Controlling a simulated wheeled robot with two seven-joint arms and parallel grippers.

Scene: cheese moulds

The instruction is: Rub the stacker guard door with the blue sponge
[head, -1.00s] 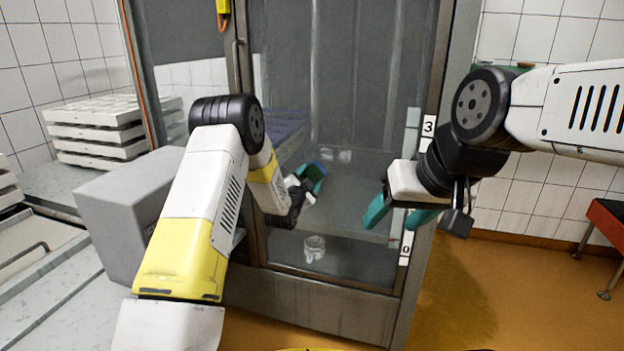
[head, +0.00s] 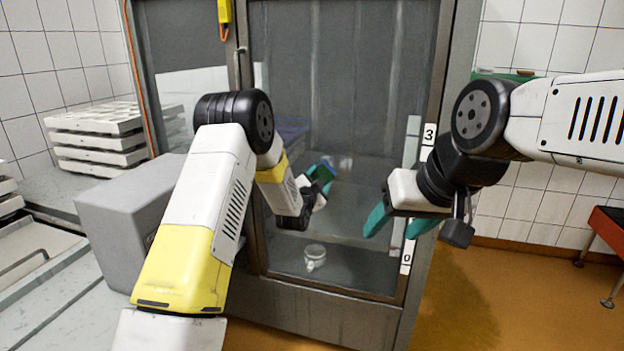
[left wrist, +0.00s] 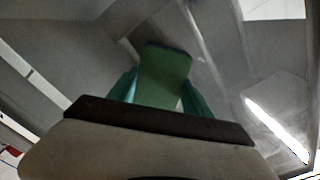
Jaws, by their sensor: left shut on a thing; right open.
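The stacker guard door (head: 345,110) is a tall clear panel in a grey metal frame, in the middle of the head view. My left gripper (head: 324,176) is in front of the door and shut on the sponge (head: 325,165), which shows only as a small blue and green patch there. In the left wrist view the sponge (left wrist: 163,75) shows a green face between the teal fingers, with a thin dark edge at the far end. Whether it touches the panel I cannot tell. My right gripper (head: 397,226) is open and empty by the door's right edge.
A grey box (head: 125,215) stands left of my left arm. White moulds (head: 100,135) are stacked behind it. A number strip (head: 408,250) runs down the door's right side. A small white cup-like thing (head: 315,256) shows low behind the panel. A red stool (head: 610,225) stands at right.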

